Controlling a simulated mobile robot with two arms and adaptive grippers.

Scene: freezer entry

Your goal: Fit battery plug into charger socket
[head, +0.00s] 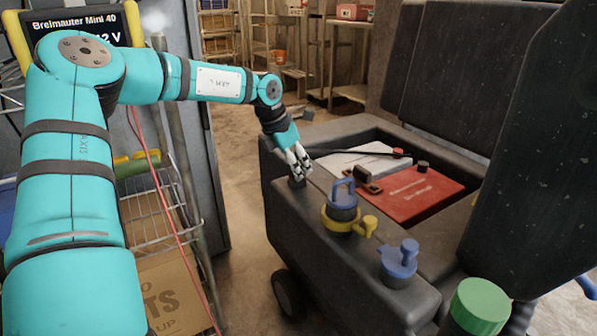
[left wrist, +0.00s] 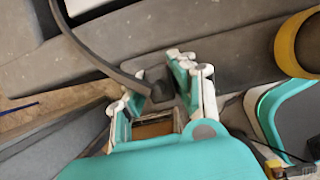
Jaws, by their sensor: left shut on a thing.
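My left gripper (head: 299,168) is shut on a dark battery plug (head: 297,182) at the near left rim of the grey machine. In the left wrist view, the plug (left wrist: 160,91) sits between the fingertips of the gripper (left wrist: 162,85), with its black cable (left wrist: 92,55) running up and left. The cable (head: 340,153) leads over to the red and white battery (head: 415,190) in the machine's open bay. The charger (head: 88,24), with a dark label and yellow edges, stands at the upper left, partly behind my left arm. I cannot make out its socket. My right gripper is not in view.
The grey machine (head: 345,270) has a yellow and blue cap (head: 341,215), a blue cap (head: 399,260) and a green cap (head: 481,303) along its near side. Its raised lid (head: 530,150) stands at the right. A wire rack (head: 160,225) stands below the charger. Floor shows between them.

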